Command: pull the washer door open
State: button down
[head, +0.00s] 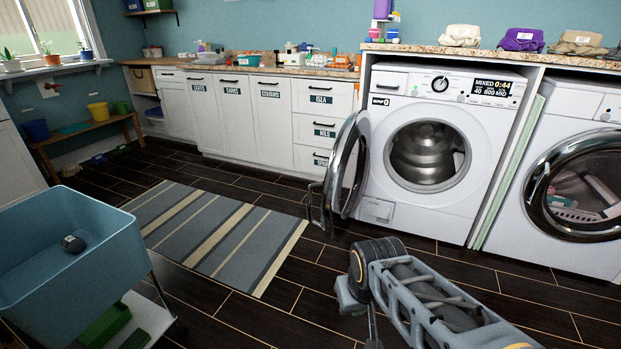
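The left washer (458,101) is white, with a control panel and display along its top. Its round door (349,170) is swung wide open to the left on its hinge side, and the drum opening (428,156) is uncovered. A dark loop, seemingly the door's handle (316,208), shows at the door's free edge. My gripper (372,325) hangs low at the bottom centre, in front of the washer and apart from the door.
A second machine (568,110) at right has its door shut. A striped rug (215,238) lies on the dark floor left of the door. A blue cart (80,250) stands at the near left. White cabinets (235,118) line the back wall.

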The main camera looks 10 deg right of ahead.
aim_at(335, 224)
jog(key=u, duration=0.25)
jog(key=i, duration=0.9)
jog(key=z, duration=0.4)
